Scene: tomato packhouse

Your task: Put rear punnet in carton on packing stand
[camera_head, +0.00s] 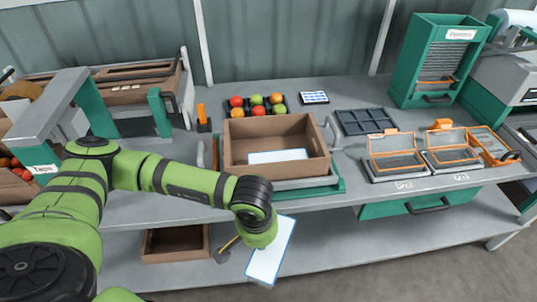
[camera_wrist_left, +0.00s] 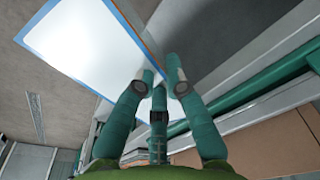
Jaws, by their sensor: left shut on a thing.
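The carton (camera_head: 245,163) is a brown open box on the packing stand (camera_head: 338,186), in the middle of the head view. In the head view the arm hides the fingertips. My right gripper is not in view.
A tray of red, orange and green tomatoes (camera_head: 256,105) stands behind the carton. A dark empty tray (camera_head: 366,122) and orange-framed stations (camera_head: 395,150) are to the right. A brown box (camera_head: 175,244) is on the lower shelf. A green punnet dispenser (camera_head: 437,60) stands back right.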

